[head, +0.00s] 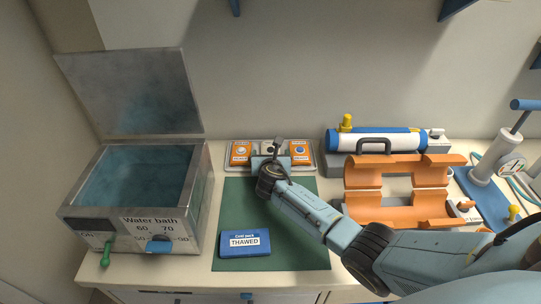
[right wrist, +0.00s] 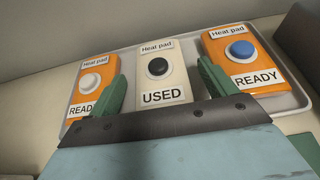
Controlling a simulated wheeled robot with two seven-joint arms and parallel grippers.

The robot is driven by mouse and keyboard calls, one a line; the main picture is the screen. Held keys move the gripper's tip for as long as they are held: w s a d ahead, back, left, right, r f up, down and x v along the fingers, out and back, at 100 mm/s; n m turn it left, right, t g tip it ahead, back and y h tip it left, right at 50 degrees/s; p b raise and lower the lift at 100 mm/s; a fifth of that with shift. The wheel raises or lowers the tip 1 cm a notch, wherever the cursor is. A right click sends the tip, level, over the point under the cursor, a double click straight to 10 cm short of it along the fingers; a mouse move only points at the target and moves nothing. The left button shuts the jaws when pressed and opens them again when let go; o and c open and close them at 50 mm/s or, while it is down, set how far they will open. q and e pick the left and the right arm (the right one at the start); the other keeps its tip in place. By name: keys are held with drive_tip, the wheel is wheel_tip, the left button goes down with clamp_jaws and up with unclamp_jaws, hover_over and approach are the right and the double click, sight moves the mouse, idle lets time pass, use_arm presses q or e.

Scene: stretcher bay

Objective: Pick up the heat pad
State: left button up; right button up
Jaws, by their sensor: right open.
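Three heat pads lie side by side on a grey tray (head: 228,165) at the back of the counter. The left pad (right wrist: 90,85) is orange with a white button, labelled READY. The middle pad (right wrist: 157,80) is cream with a black button, labelled USED. The right pad (right wrist: 240,58) is orange with a blue button, labelled READY; both orange pads also show in the head view, left (head: 240,153) and right (head: 300,153). My right gripper (right wrist: 163,72) is open and empty, its green fingers appearing either side of the USED pad. In the head view it partly hides that pad. My left gripper is not in view.
A blue cold pack (head: 245,250) labelled THAWED lies on the green mat (head: 290,255). An open water bath (head: 190,220) stands left. An orange split shell (head: 380,210), a blue-and-white cylinder (head: 375,140) and a pump (head: 490,160) crowd the right. My right arm crosses the mat.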

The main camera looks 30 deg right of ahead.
drive_tip(key=shift+w, duration=0.1)
drive_tip(key=c, duration=1.1)
